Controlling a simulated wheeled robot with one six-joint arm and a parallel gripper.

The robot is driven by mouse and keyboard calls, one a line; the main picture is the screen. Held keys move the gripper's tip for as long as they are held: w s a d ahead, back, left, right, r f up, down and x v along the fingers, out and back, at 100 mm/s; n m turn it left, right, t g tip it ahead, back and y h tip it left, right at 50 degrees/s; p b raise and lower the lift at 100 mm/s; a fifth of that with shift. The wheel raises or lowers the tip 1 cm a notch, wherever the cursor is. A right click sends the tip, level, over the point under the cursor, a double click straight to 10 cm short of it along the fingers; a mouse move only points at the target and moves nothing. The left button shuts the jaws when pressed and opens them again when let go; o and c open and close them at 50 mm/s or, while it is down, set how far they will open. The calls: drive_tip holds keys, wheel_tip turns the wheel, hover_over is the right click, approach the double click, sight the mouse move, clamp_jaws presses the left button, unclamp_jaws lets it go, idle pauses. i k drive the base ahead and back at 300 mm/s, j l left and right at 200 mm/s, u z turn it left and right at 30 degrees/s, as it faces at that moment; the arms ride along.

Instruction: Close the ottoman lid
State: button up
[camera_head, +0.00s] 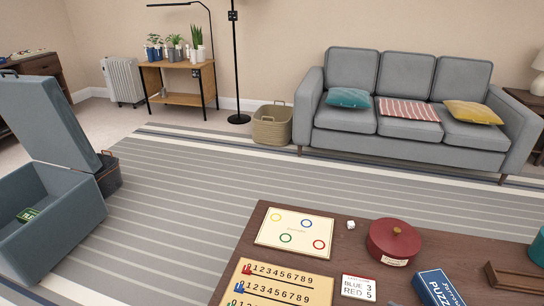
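The ottoman (62,228) is a blue-grey box at the left edge of the view, partly cut off by the frame. Its lid (48,122) stands raised, leaning up above the back of the box. The inside is open to view, and a small green item (28,215) lies in it. My gripper is not in view.
A dark wooden table (225,285) with game boards, a red round tin (393,240) and a blue puzzle box (437,288) fills the lower right. A dark basket (109,178) stands beside the ottoman. The striped rug (190,190) between ottoman and table is clear.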

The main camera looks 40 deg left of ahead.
sight(36, 110)
drive_tip(key=i+u, duration=0.15)
drive_tip(key=u, duration=2.65)
